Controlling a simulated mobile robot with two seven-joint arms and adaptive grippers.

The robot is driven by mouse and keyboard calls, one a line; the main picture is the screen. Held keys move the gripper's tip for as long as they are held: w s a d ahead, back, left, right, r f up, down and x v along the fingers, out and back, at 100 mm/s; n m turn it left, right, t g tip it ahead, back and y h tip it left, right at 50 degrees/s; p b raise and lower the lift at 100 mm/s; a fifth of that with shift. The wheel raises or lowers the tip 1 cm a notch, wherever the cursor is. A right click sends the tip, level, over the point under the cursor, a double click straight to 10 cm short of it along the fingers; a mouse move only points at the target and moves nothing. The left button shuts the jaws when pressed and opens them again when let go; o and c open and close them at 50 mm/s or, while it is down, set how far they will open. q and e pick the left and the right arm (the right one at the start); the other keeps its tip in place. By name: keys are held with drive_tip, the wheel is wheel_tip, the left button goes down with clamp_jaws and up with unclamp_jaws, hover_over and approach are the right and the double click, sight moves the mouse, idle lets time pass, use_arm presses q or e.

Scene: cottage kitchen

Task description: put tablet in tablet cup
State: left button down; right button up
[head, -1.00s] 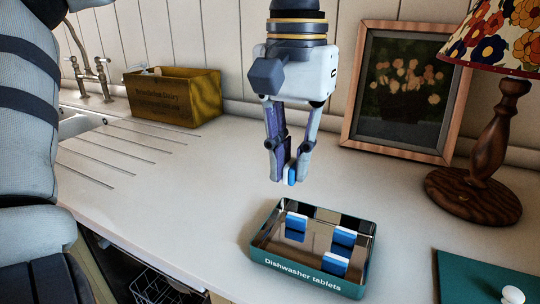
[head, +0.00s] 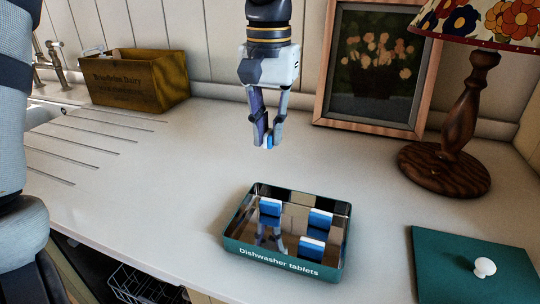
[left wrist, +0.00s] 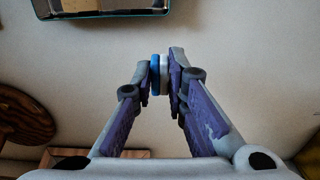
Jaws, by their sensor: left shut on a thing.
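My left gripper (head: 266,143) is shut on a blue and white dishwasher tablet (head: 268,141) and holds it above the counter, behind the tin. In the left wrist view the tablet (left wrist: 156,75) sits between the fingertips. The green tin (head: 280,265), labelled "Dishwasher tablets", is open and holds several more blue and white tablets (head: 320,218). I do not see the tablet cup. An open compartment with a wire rack (head: 140,284) shows below the counter edge at lower left. My right gripper is not in view.
A green lid (head: 440,262) with a white knob lies at the right. A lamp (head: 445,172), a framed picture (head: 320,100) and a wooden box (head: 135,80) stand along the back. The counter left of the tin is clear, with drain grooves farther left.

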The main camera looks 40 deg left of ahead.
use_arm(q)
hover_over(271, 171)
wheel_tip(271, 171, down, 5)
drive_tip(key=shift+s+f, duration=0.1)
drive_tip(key=shift+s, duration=0.05)
drive_tip(key=shift+f, duration=1.65)
drive_tip(key=c, duration=1.6)
unclamp_jaws()
drive_tip(key=shift+f, duration=0.15)
